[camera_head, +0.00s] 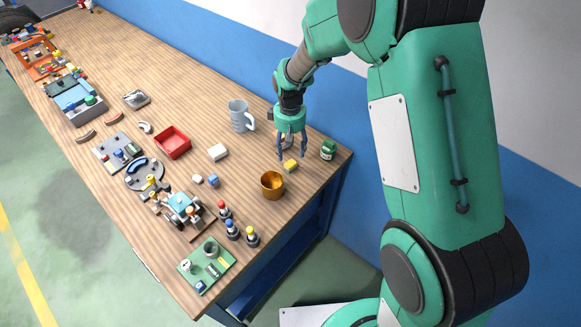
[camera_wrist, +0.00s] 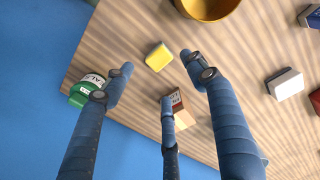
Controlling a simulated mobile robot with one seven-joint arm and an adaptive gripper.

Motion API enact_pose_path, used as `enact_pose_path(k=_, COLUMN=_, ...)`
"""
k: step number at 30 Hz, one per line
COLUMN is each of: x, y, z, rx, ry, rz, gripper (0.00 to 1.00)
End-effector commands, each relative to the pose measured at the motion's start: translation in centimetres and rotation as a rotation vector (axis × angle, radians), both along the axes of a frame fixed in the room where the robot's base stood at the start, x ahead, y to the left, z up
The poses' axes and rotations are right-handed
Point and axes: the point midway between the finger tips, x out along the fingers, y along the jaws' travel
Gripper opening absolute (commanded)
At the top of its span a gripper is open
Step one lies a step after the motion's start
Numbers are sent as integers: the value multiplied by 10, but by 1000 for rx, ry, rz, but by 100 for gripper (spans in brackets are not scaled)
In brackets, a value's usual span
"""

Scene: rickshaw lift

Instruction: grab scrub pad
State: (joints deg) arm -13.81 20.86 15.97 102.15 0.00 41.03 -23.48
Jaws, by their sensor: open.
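A small yellow block (camera_head: 290,166), which looks like the scrub pad, lies on the wooden table near its right end. The wrist view shows the yellow pad (camera_wrist: 159,56) flat on the table, with a darker strip along one edge. My gripper (camera_head: 291,152) points down above the table just behind the pad. In the wrist view my gripper (camera_wrist: 160,76) has its three blue fingers spread wide and empty, with the pad beyond the fingertips, between the left and right ones. The fingers do not appear to touch the pad.
A gold cup (camera_head: 272,185) stands close in front of the pad. A green jar (camera_head: 328,149) is to the right, near the table edge. A small brown-and-pale box (camera_wrist: 178,108) sits behind one finger. A grey-blue mug (camera_head: 240,116) and white block (camera_head: 218,152) are to the left.

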Motion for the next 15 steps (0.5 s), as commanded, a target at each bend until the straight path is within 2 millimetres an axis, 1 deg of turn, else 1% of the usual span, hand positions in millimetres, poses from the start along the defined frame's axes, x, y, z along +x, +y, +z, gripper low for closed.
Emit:
enact_pose_path(k=1, x=-1, y=0, z=-9, rx=0, ry=2, rz=0, gripper=57)
enact_pose_path(k=3, x=0, y=0, z=-18, rx=0, ry=2, rz=0, gripper=57)
enact_pose_path(k=6, x=0, y=0, z=-26, rx=0, ry=0, rz=0, gripper=57)
enact_pose_path(k=10, x=0, y=0, z=-30, rx=0, ry=0, rz=0, gripper=57)
enact_pose_path(k=15, x=0, y=0, z=-30, rx=0, ry=0, rz=0, gripper=57)
